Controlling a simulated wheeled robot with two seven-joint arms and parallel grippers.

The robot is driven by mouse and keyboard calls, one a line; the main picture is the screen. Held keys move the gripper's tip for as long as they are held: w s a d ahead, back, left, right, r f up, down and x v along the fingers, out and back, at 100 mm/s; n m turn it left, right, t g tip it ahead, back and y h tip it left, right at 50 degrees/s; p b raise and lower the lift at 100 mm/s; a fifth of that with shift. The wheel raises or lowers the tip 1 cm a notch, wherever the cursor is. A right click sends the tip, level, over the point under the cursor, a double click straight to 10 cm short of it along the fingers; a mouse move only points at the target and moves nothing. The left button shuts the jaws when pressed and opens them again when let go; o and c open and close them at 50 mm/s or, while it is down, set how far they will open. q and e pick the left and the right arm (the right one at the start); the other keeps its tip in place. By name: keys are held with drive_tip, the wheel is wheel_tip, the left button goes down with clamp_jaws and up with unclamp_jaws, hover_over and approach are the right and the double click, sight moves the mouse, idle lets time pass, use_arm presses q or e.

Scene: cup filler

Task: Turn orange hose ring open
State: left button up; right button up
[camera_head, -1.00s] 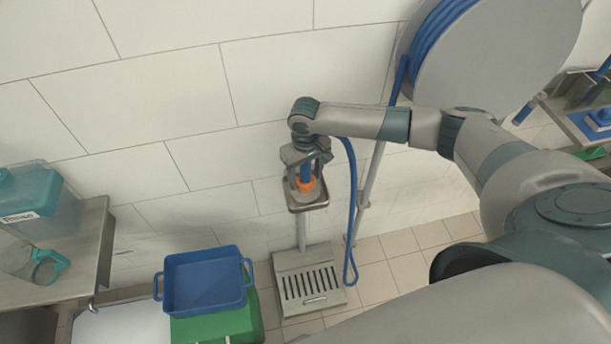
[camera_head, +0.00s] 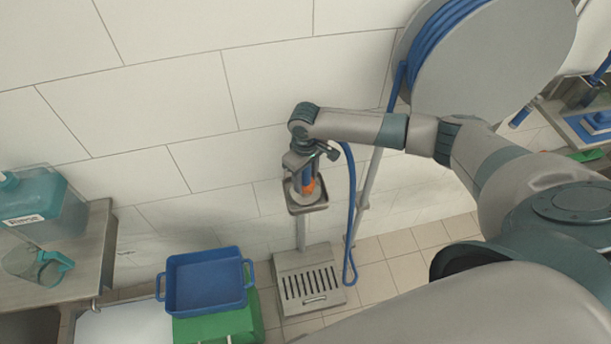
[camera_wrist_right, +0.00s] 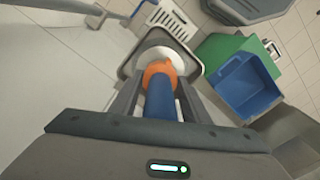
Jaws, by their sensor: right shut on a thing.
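The orange hose ring (camera_head: 309,187) sits at the lower end of a blue hose nozzle, just above a small grey tray (camera_head: 307,209) on a stand by the wall. In the right wrist view the orange ring (camera_wrist_right: 160,72) and the blue nozzle (camera_wrist_right: 161,100) lie between my fingers. My right gripper (camera_head: 303,180) points down from above and is shut on the ring, which it partly hides. The wrist view shows its two fingers (camera_wrist_right: 157,85) on either side of it. A white round thing (camera_wrist_right: 165,58) shows under the ring. My left gripper is not in view.
A blue hose (camera_head: 351,220) hangs beside the stand from a large reel (camera_head: 480,50). A slotted grey drain box (camera_head: 309,283) stands below. A blue crate (camera_head: 205,283) sits on a green one at left. A steel table (camera_head: 85,262) holds a jug (camera_head: 36,262).

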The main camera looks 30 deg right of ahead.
drive_tip(key=n+p, duration=0.1)
drive_tip(key=n, duration=0.5)
drive_tip(key=shift+n+p, duration=0.3)
drive_tip(key=shift+p, duration=0.05)
drive_tip(key=n, duration=0.3)
drive_tip(key=shift+n, duration=2)
drive_tip(key=o, duration=1)
drive_tip(key=shift+o, duration=0.2)
drive_tip(key=shift+r, duration=0.1)
